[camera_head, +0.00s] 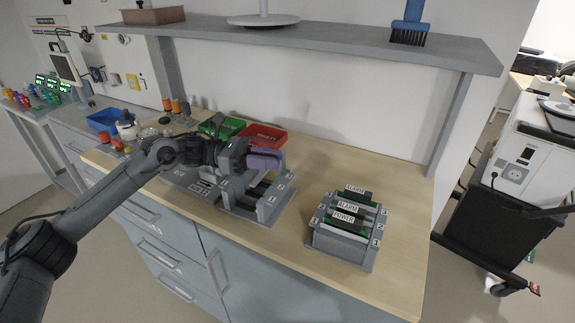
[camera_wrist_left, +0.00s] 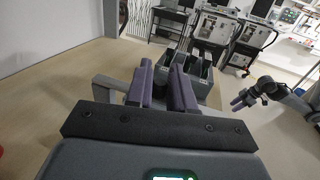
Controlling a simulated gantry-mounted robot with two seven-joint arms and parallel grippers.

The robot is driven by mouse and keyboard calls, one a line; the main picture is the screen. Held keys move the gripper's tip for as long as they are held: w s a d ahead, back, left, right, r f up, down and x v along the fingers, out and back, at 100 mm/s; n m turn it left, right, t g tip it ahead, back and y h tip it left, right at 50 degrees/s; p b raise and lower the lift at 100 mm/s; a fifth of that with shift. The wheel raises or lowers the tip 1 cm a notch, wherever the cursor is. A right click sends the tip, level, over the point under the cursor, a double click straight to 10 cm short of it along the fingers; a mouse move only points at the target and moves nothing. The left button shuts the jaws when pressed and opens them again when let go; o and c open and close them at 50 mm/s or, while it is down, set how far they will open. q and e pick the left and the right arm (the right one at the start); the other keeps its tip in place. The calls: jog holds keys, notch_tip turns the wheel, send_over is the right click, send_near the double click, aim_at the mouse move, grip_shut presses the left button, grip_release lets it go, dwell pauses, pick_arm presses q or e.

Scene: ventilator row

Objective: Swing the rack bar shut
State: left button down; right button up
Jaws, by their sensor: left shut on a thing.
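The grey slotted rack (camera_head: 270,211), with numbered slots, stands near the bench's front edge in the head view. My left gripper (camera_head: 264,158) is over its back upper end, purple fingers closed on the rack bar, which the fingers largely hide. In the left wrist view a pale grey part of the rack (camera_wrist_left: 108,90) shows just left of the fingers (camera_wrist_left: 167,85). The bar's exact angle cannot be made out. My right gripper (camera_wrist_left: 241,101) shows only at the right of the left wrist view, away from the rack; its finger gap is too small to judge.
A second rack (camera_head: 340,252) holding ALARM and POWER boards stands to the right. Green (camera_head: 222,127) and red (camera_head: 262,136) trays lie behind the gripper. A shelf (camera_head: 300,38) overhangs the bench back. The bench's right end (camera_head: 405,215) is clear.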

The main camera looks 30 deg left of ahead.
pick_arm(q)
jog(key=shift+g, duration=0.3)
jog(key=c, duration=1.1)
grip_release()
jog(key=shift+a, duration=0.1)
jog(key=v, duration=0.9)
jog(key=shift+v, duration=0.9)
jog(key=shift+f, duration=0.1)
